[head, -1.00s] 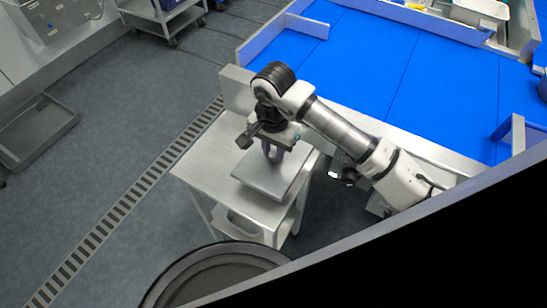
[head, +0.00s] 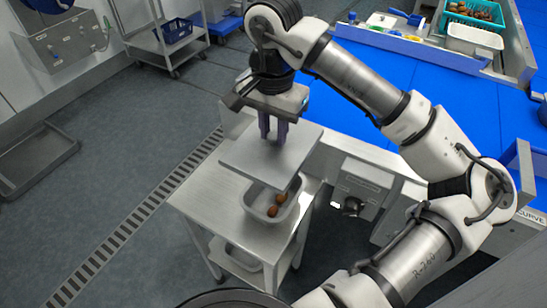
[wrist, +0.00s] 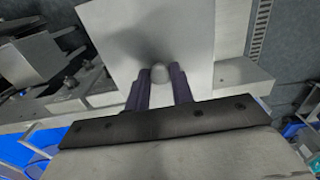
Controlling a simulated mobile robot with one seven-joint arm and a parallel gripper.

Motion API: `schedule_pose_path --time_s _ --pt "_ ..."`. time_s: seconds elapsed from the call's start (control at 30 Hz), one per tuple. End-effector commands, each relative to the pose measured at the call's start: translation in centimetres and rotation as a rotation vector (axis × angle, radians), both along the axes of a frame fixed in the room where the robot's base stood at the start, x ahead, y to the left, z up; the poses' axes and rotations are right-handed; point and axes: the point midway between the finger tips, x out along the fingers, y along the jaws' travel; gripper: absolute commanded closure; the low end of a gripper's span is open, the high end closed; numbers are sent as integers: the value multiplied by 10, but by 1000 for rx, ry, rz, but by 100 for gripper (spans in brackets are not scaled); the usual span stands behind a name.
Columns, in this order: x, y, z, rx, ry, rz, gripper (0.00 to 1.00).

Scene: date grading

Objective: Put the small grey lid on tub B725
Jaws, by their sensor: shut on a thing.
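My gripper (head: 272,138) points down and is shut on the knob of a flat grey square lid (head: 245,157). The lid hangs roughly level above an open, pale grey tub (head: 259,214) on the metal stand. Brown dates show inside the tub. The lid covers its far part from view. I cannot read any tub label. In the wrist view the lid (wrist: 195,25) spreads beyond the fingers, with its rounded knob (wrist: 159,73) between the fingertips.
The tub stands on a small steel stand (head: 195,204). A blue-topped table (head: 400,70) lies behind, with a teal crate (head: 458,15) and a white tub (head: 474,40) at its far end. A wheeled cart (head: 165,45) stands at the back left.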

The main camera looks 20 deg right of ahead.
Motion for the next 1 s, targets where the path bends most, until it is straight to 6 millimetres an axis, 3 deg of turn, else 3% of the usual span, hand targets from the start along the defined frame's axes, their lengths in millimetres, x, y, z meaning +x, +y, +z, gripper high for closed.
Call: schedule_pose_path --time_s 0.2,0.37,0.57,0.9,1.0 --pt "0 0 33 -1 -1 0 99" --pt "0 0 33 0 1 1 99" --pt "0 0 5 -1 0 1 99" --pt "-1 1 -66 -1 0 1 99" --pt "-1 1 -77 -1 0 0 99"
